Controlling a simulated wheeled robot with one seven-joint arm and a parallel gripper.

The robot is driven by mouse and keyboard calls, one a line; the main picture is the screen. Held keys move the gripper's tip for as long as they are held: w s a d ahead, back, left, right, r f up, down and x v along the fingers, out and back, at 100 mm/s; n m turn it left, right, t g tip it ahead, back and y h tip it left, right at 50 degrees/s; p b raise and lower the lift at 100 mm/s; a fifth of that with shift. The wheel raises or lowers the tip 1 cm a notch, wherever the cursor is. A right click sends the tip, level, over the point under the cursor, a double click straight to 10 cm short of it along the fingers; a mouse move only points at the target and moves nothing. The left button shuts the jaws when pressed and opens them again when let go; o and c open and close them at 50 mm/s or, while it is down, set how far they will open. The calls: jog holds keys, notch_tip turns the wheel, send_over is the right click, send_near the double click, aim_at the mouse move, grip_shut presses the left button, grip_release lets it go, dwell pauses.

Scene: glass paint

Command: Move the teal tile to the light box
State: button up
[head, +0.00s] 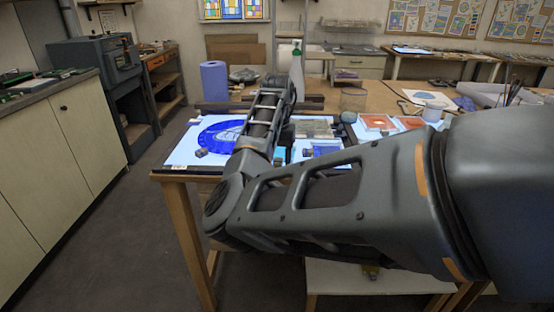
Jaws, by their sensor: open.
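The light box (182,153) glows white-blue on the workbench, partly behind my arm. A small teal patch (279,153) shows just right of my forearm; it may be the teal tile, but most of it is hidden. My forearm crosses the light box and my wrist bends down behind it. My gripper (286,148) is mostly hidden there, low over the bench beside the teal patch. It is open; I cannot tell whether its fingers touch anything.
A blue piece (326,148) lies right of my forearm. Orange-red pieces in trays (376,122), a glass jar (353,100), a bottle (297,72) and a blue roll (214,80) stand around.

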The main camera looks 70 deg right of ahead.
notch_tip(320, 180, up, 8)
jog(key=shift+f+b, duration=0.1)
jog(key=shift+b, duration=0.25)
